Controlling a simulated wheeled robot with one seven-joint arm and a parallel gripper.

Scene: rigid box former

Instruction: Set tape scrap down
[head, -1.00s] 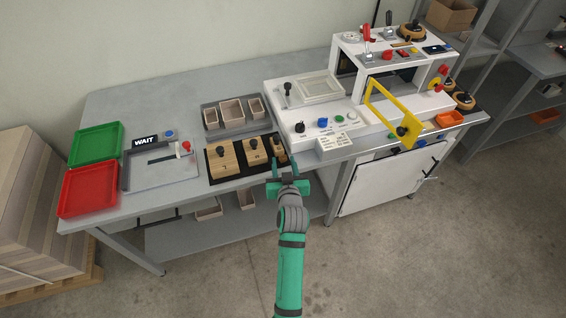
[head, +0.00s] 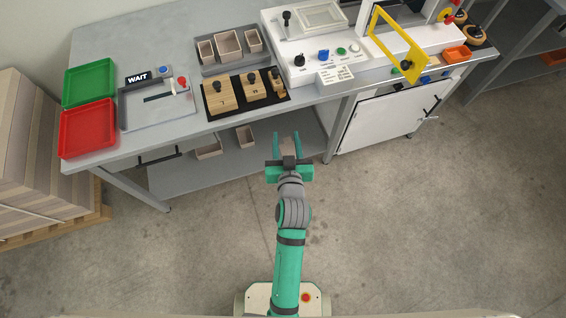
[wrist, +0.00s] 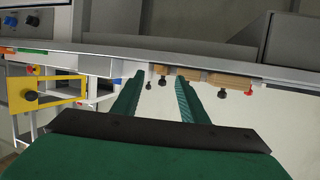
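My gripper (head: 286,137) is out over the bare floor, in front of the table's front edge. Its two green fingers stand apart, and nothing shows between them in the head view. The wrist view also shows the fingers (wrist: 158,92) apart with no thing held between them. I cannot make out a tape scrap in either view. Red tray (head: 87,128) and green tray (head: 89,83) lie at the table's left end. A small orange bin (head: 457,54) sits at the right by the machine.
The grey table (head: 130,40) carries a WAIT sign (head: 138,77), a black board with wooden knobbed blocks (head: 221,96) and beige boxes (head: 229,43). A yellow frame (head: 398,45) stands out from the white machine. Stacked boards (head: 40,150) stand at left. The floor around my gripper is clear.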

